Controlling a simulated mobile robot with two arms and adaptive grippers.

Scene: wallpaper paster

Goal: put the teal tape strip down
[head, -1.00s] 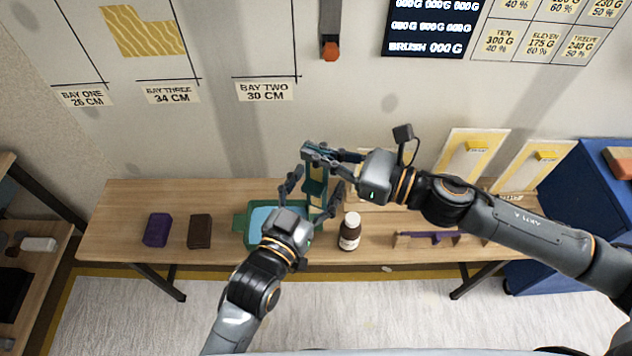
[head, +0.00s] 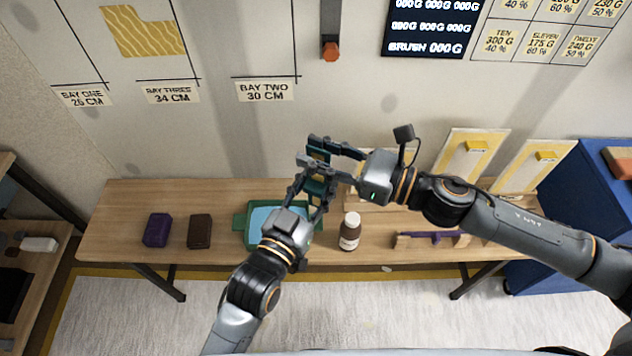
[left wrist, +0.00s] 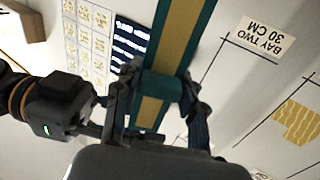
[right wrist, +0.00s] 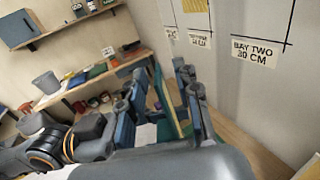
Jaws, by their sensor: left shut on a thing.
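The teal tape strip (head: 319,186) has a tan band down its middle and is held upright above the bench. My left gripper (head: 311,190) is shut on it. In the left wrist view the strip (left wrist: 178,40) runs up from between the fingers. My right gripper (head: 309,150) is at the strip's upper end with its fingers spread apart. In the right wrist view the strip (right wrist: 168,105) stands between these open fingers. The fingers hide part of the strip in the head view.
A green tray (head: 240,222) with a blue inside lies under the left gripper on the wooden bench (head: 120,215). Purple (head: 156,230) and brown (head: 200,231) blocks lie left. The bench's left end is clear.

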